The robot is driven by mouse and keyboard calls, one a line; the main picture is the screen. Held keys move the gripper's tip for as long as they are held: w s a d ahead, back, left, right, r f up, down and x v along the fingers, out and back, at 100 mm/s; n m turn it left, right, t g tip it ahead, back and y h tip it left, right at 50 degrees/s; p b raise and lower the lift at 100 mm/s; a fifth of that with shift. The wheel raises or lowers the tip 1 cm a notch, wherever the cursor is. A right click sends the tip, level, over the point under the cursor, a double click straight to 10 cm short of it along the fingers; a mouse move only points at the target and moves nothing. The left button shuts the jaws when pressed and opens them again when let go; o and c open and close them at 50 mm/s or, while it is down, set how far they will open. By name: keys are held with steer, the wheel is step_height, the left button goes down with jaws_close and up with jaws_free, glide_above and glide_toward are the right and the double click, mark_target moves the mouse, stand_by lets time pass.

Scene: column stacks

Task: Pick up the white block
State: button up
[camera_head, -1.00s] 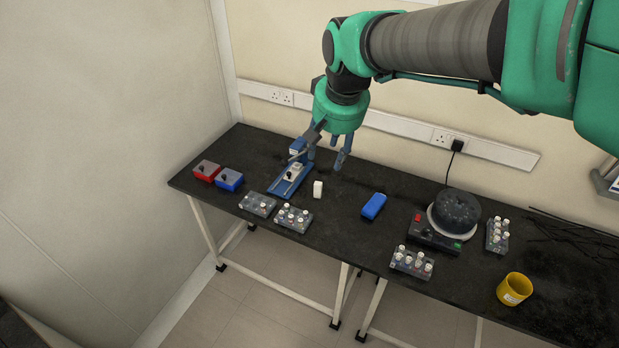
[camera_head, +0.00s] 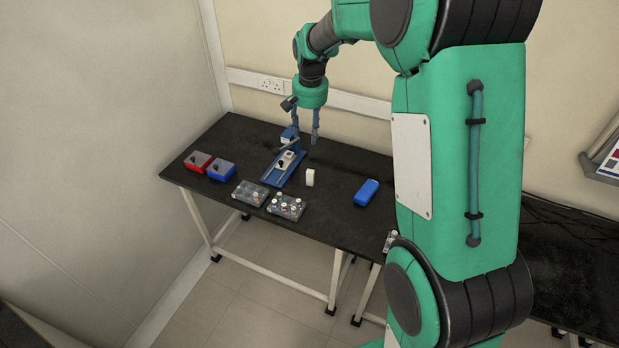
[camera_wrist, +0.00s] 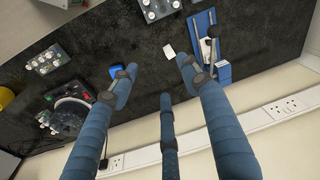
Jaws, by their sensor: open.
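The white block (camera_head: 310,177) stands upright on the black table, just right of the blue stand with a lever (camera_head: 283,168). In the wrist view the white block (camera_wrist: 169,50) lies beyond the fingertips, between the blue box and the blue stand. My gripper (camera_head: 305,138) is above the table, behind the block and apart from it. In the wrist view my gripper (camera_wrist: 155,75) shows its blue fingers spread, with nothing between them.
A blue box (camera_head: 367,192) lies to the right of the block. Red (camera_head: 198,162) and blue (camera_head: 221,170) small boxes stand at the left. Two trays of vials, left (camera_head: 250,193) and right (camera_head: 286,206), sit near the front edge. My arm hides the table's right part.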

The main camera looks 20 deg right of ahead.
steer(key=w+d+f+m, duration=0.1)
steer(key=w+d+f, duration=0.1)
steer(key=w+f, duration=0.55)
steer(key=m+g, duration=0.1)
steer(key=g, duration=0.1)
glide_above(310, 178)
steer(key=w, duration=0.2)
steer(key=f, duration=0.8)
steer(key=d+f, duration=0.1)
steer(key=f, duration=0.3)
steer(key=shift+s+f, duration=0.2)
steer(key=shift+f, duration=0.05)
steer(key=shift+f, duration=0.15)
steer(key=shift+f+b, duration=0.45)
steer(key=shift+f, duration=3.75)
steer(key=shift+a+f+b, duration=0.15)
steer(key=shift+f+b, duration=0.35)
steer(key=shift+f, duration=2.1)
steer(key=shift+c, duration=0.2)
